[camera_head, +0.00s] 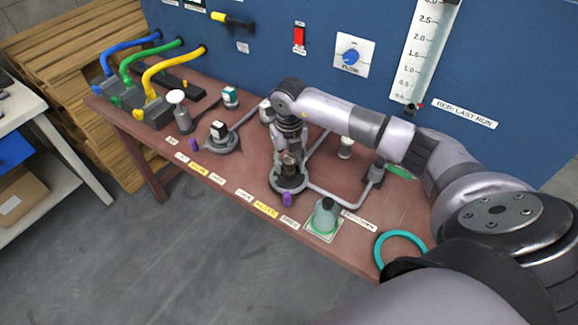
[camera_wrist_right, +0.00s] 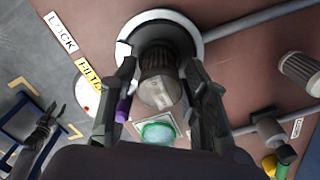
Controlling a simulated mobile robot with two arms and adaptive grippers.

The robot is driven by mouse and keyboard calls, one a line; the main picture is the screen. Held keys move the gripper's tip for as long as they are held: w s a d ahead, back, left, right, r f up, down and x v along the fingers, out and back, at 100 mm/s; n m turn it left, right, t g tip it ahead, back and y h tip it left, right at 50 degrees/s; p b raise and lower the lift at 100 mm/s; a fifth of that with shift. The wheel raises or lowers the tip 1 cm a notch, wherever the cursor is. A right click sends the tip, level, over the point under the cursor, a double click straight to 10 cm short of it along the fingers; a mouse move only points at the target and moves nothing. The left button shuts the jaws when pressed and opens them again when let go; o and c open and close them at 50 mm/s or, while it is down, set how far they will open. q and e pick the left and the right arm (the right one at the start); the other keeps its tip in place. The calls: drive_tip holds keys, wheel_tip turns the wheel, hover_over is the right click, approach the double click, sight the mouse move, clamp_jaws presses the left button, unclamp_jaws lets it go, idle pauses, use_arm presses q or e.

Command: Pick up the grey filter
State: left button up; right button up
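The grey filter (camera_wrist_right: 160,82), a ribbed cylinder with a paler end, stands in a round housing with a white ring (camera_wrist_right: 190,30) in the right wrist view. My right gripper (camera_wrist_right: 160,68) has one finger on each side of it, with narrow gaps seeming to show, so it looks open around the filter. In the head view my right gripper (camera_head: 289,160) is above the dark round housing base (camera_head: 289,186) and mostly hides the filter. A dark pincer shape at the lower left of the wrist view looks like my left gripper (camera_wrist_right: 45,118); its opening is unclear.
A second ribbed cylinder (camera_wrist_right: 302,70) lies or stands to the right; its pose is unclear. A green-ringed jar (camera_head: 324,216) stands on a pale mat near the front edge. A purple piece (camera_head: 287,200) is beside the housing. A teal ring (camera_head: 400,236) lies at the right. Pipes (camera_head: 340,198) cross the bench.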

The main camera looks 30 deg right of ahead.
sight(289, 159)
drive_tip(key=c, duration=0.8)
drive_tip(key=shift+r, duration=0.15)
drive_tip(key=shift+c, duration=0.2)
wheel_tip(289, 159, up, 20)
drive_tip(key=b, duration=0.2)
drive_tip(key=shift+f, duration=0.2)
